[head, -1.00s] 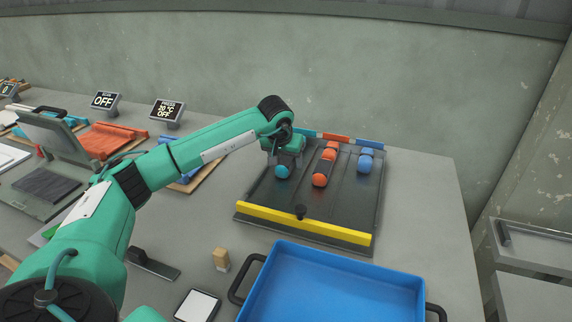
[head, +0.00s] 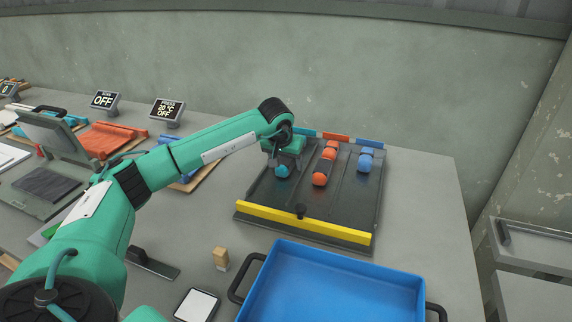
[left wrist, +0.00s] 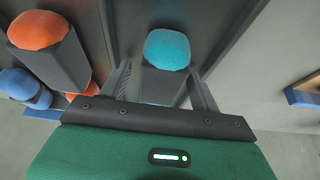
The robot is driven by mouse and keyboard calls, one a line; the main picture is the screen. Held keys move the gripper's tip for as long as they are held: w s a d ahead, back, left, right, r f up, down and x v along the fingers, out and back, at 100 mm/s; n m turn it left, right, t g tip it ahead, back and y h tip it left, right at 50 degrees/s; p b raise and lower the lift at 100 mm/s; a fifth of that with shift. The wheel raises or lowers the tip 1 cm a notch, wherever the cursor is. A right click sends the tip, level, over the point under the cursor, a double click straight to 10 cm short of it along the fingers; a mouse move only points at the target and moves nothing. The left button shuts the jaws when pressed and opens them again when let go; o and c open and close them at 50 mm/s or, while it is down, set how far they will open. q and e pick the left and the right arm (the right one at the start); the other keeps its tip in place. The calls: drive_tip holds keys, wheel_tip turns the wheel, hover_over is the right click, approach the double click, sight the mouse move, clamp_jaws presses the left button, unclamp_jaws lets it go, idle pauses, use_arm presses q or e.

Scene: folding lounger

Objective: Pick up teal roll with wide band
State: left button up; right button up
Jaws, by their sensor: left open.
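The teal roll (head: 282,171) lies in the left lane of the dark sloped rack (head: 262,191). In the left wrist view its round teal end (left wrist: 167,49) shows, with a wide dark grey band (left wrist: 161,84) behind it. My left gripper (head: 287,163) is over the roll from above; in the left wrist view its two fingers (left wrist: 160,88) stand apart, one on each side of the band. I cannot tell whether they touch it. The rest of the roll is hidden by the gripper. My right gripper is not in view.
Orange rolls (head: 320,179) with a dark band lie in the middle lane and blue rolls (head: 365,163) in the right lane. A yellow bar (head: 300,222) closes the rack's front. A blue tray (head: 335,285) stands in front. A small wooden block (head: 221,258) stands left of the tray.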

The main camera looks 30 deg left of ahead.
use_arm(q)
drive_tip(key=c, duration=1.1)
drive_tip(key=shift+r, duration=0.1)
